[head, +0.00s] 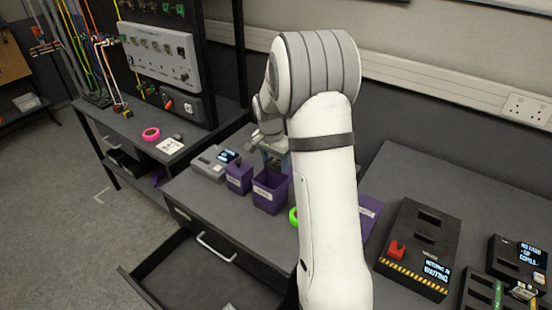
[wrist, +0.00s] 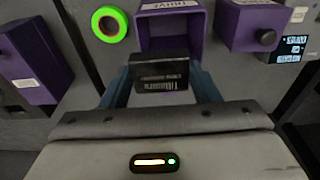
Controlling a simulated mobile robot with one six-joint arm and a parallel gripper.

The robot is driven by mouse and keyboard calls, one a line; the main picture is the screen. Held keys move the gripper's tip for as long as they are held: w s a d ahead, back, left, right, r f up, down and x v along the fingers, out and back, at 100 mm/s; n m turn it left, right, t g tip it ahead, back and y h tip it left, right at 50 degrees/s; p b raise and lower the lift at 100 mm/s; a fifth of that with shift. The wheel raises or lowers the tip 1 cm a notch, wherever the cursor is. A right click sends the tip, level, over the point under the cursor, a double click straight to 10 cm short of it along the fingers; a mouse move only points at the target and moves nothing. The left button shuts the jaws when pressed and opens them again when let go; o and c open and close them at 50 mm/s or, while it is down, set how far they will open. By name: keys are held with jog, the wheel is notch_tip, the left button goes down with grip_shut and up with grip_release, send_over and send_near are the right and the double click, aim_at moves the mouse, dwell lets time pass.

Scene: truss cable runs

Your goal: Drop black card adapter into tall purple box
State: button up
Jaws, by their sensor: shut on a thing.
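A black card adapter (wrist: 160,78) with pale print on its face is held between the two blue fingers of my gripper (wrist: 160,88) in the wrist view. In the head view my gripper (head: 270,160) is over the middle purple box (head: 270,196), an open-topped box with a white label; the box also shows in the wrist view (wrist: 148,45), just beyond the adapter. A smaller purple box (head: 238,179) stands left of it, and it also shows in the wrist view (wrist: 240,38). Another purple box (head: 368,218) is partly hidden behind my arm.
A green tape roll (head: 293,216) lies beside the middle box. A grey device with a screen (head: 213,162) stands at the left. An open drawer (head: 200,270) juts out below the bench. Black units with screens (head: 420,245) occupy the right bench.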

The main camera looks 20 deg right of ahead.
aim_at(273, 167)
jog(key=o, duration=1.1)
jog(key=shift+c, duration=0.2)
jog(key=r, duration=0.2)
jog(key=r+b, duration=0.1)
jog(key=r, duration=0.4)
jog(key=shift+s+a+r, duration=0.25)
jog(key=shift+a, duration=0.15)
jog(key=shift+r, duration=0.15)
jog(key=shift+s+a+r, duration=0.1)
jog(key=shift+s+r, duration=0.1)
jog(key=shift+s, duration=0.05)
jog(key=s+a+r+n+t, duration=0.1)
jog(key=s+a+r+n, duration=0.2)
jog(key=s, duration=0.3)
jog(key=s+a+r+n, duration=0.2)
jog(key=s+a+r, duration=0.1)
jog(key=s, duration=0.3)
jog(key=s+a+n, duration=0.2)
jog(key=s+n, duration=0.1)
jog(key=s, duration=0.5)
jog(key=s+a+f+n+t+y, duration=0.1)
jog(key=s+a+n, duration=0.1)
jog(key=s, duration=0.6)
jog(key=shift+f+n+t, duration=0.15)
jog(key=shift+n+t, duration=0.15)
jog(key=shift+n, duration=0.3)
